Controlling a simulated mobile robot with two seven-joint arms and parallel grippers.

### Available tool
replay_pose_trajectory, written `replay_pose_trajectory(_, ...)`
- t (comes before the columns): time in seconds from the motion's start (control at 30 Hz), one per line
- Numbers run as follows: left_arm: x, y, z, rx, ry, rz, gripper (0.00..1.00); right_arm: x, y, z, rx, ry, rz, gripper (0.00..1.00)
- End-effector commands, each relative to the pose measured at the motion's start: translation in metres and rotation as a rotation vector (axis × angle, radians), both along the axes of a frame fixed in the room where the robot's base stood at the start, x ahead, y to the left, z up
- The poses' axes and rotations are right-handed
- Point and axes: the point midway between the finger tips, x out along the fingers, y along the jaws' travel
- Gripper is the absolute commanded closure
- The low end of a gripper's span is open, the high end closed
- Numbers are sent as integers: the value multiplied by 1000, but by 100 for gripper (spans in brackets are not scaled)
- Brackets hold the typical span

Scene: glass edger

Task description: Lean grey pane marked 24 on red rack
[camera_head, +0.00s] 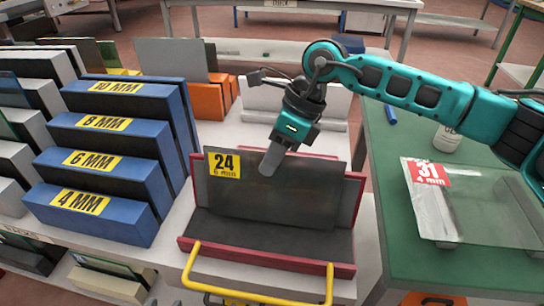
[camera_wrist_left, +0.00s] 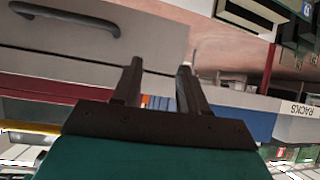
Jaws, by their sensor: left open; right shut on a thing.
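The grey pane marked 24 (camera_head: 235,195) has a yellow label at its upper left. It stands in the red rack (camera_head: 262,258), tilted back in front of the rack's grey back. Its lower edge is low at the rack's floor; I cannot tell whether it touches. My right gripper (camera_head: 273,160) comes in from the right and is shut on the pane's top edge near the middle. My left gripper is outside the head view. In the left wrist view it (camera_wrist_left: 158,80) is open, with nothing seen between its fingers.
A yellow handle (camera_head: 262,292) sits at the rack's front. Blue stepped blocks marked in millimetres (camera_head: 105,165) stand close on the left. Orange racks (camera_head: 207,102) stand behind.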

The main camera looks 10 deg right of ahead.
Motion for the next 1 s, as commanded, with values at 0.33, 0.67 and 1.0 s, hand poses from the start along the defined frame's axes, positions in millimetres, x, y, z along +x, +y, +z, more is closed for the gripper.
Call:
replay_pose_trajectory(0.33, 0, -1, -1, -5, 1, 5, 57, 2, -2, -2, -5, -2, -5, 63)
replay_pose_trajectory(0.67, 0, -1, -1, -5, 0, 3, 57, 2, -4, -4, -6, -2, -10, 59)
replay_pose_trajectory(1.0, 0, 0, 4, -1, 0, 1, 57, 5, -20, 35, -3, -10, -12, 59)
